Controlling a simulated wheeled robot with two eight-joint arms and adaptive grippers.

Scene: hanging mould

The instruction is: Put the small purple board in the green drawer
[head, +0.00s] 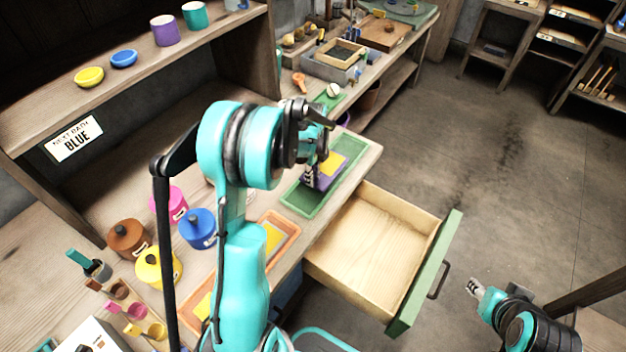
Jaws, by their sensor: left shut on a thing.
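The small purple board (329,182) shows at the end of my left arm, over the green tray (298,199) on the bench, with a yellow patch on or beside it. My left gripper (311,178) is shut on the board; the arm hides part of the grip. I cannot tell whether the board touches the tray. The green drawer (421,283) is pulled out to the right of the bench, and its wooden inside looks empty. My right gripper (474,288) is to the right of the drawer, over the floor, apart from everything; its finger opening is unclear.
An orange tray (283,225) lies on the bench near my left arm. Blue (199,228), pink (170,204), yellow (158,267) and brown (128,239) pots stand to the left. The drawer's dark handle (440,280) sticks out rightward. The floor beyond is clear.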

